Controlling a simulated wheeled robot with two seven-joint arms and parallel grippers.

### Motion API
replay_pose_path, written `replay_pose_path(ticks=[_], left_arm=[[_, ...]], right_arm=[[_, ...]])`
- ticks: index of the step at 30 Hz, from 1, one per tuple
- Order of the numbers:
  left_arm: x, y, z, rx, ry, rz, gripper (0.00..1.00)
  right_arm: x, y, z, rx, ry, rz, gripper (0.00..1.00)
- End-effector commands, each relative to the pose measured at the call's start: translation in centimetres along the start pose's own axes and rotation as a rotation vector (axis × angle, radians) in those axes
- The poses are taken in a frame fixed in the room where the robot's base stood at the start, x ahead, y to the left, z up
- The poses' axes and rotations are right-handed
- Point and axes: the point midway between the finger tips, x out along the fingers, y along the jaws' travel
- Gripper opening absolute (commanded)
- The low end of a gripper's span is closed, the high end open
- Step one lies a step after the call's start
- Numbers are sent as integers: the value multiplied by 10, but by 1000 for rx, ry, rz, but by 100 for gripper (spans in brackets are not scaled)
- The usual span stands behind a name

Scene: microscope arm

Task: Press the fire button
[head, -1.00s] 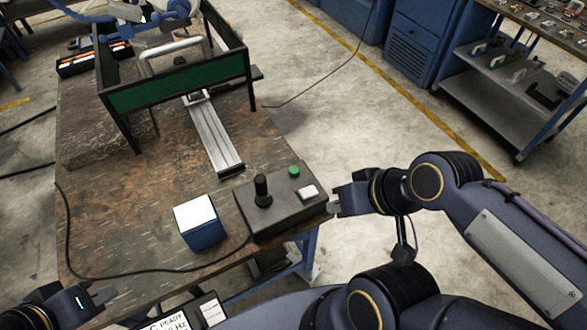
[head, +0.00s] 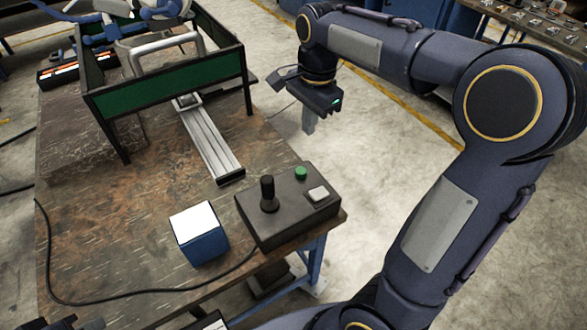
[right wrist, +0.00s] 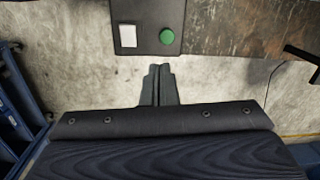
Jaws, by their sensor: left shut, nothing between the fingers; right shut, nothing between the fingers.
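A dark control box (head: 290,222) sits at the table's right front corner. It bears a black joystick (head: 268,192), a round green button (head: 301,172) and a square white button (head: 318,194); I see no readable label naming the fire button. In the right wrist view the green button (right wrist: 167,36) and white button (right wrist: 128,36) lie beyond the fingertips. My right gripper (head: 308,124) points down, shut and empty, off the table's right edge, farther back than the box and apart from it. My left gripper (head: 75,323) barely shows at the bottom left edge, shut and empty.
A blue box with a white top (head: 204,240) stands left of the control box. A metal rail (head: 210,140) and a green-panelled frame (head: 165,90) are farther back. A black cable (head: 130,300) runs along the front. Air right of the table is free around the right gripper.

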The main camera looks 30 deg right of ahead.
Motion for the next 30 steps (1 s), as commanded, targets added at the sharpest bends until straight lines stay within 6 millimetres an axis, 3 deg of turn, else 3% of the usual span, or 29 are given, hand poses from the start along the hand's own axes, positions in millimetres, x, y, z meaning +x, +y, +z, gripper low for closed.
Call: replay_pose_path(ticks=[6, 20, 30], left_arm=[[7, -3, 3, 0, 0, 0, 0], [7, -3, 3, 0, 0, 0, 0], [8, -4, 4, 0, 0, 0, 0]], right_arm=[[10, -20, -5, 125, 52, 43, 0], [16, -20, -6, 132, 53, 47, 0], [80, -16, -9, 132, 53, 50, 0]])
